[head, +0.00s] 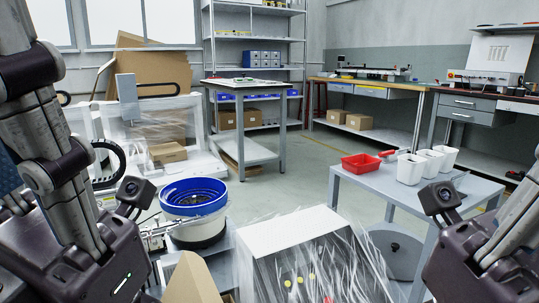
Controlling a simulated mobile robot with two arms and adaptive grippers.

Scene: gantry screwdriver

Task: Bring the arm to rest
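My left arm (60,165) comes in along the left edge, bent, with its dark wrist housing (85,255) and a green light low in the head view. My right arm (510,235) comes in at the right edge, and its dark wrist housing (470,265) is at the lower right. The fingers of both grippers do not show, so I cannot see whether either one holds anything. Neither arm visibly touches the things between them.
A blue-rimmed bowl feeder (193,193) stands just right of my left wrist. A plastic-wrapped box (290,237) is at the bottom centre. A grey table (385,184) near my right arm bears a red tray (360,162) and white bins (410,168). Open floor (300,180) lies beyond.

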